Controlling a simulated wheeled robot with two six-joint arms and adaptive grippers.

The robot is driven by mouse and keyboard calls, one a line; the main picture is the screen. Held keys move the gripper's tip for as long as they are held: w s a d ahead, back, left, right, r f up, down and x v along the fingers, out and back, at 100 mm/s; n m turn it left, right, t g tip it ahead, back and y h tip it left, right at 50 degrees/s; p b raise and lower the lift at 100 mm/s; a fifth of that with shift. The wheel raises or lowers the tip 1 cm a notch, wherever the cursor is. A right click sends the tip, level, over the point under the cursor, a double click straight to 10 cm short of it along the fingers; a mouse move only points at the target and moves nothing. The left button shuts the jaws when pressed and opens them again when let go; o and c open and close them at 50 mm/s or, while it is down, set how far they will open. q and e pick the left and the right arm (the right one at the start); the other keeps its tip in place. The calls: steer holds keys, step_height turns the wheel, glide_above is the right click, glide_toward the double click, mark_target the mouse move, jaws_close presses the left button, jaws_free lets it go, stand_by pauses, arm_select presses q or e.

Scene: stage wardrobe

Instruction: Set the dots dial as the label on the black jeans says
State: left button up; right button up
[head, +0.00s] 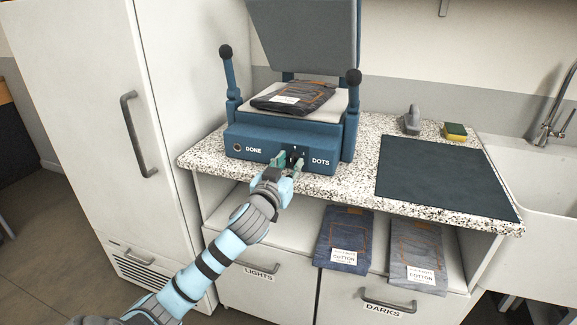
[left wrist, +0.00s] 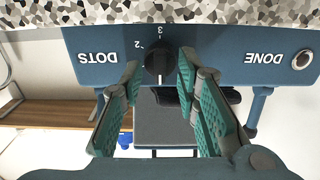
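The black dots dial (left wrist: 159,62) is on the front of the blue heat press, beside the word DOTS. In the left wrist view, which is upside down, marks 2 and 3 show, and the knob's white line points to the picture's bottom, away from the 3. My left gripper (head: 287,163) is at the dial; in the left wrist view its green fingers (left wrist: 159,70) stand open on either side of the knob, with small gaps. Dark folded jeans (head: 312,92) lie on the press bed; their white label (head: 285,99) is too small to read. My right gripper is out of view.
The press lid (head: 305,30) stands raised, and a DONE button (head: 237,147) is left of the dial. Blue jeans (head: 338,228) and grey jeans (head: 424,240) with COTTON labels lie on the shelf below. A dark mat (head: 440,175) covers the counter's right.

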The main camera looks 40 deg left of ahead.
arm_select(q)
steer(key=shift+c, duration=0.6)
jaws_close()
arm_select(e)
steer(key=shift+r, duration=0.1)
arm_select(q)
steer(key=shift+r+m+p, duration=0.1)
steer(key=shift+m+p, duration=0.7)
steer(key=shift+p, duration=0.35)
steer(key=m+p, duration=0.3)
steer(key=shift+m, duration=0.3)
steer(key=m+p, duration=0.3)
steer(key=shift+d, duration=0.1)
steer(key=shift+f+m+p, duration=0.2)
steer(key=shift+m+p, duration=0.65)
steer(key=shift+m, duration=0.85)
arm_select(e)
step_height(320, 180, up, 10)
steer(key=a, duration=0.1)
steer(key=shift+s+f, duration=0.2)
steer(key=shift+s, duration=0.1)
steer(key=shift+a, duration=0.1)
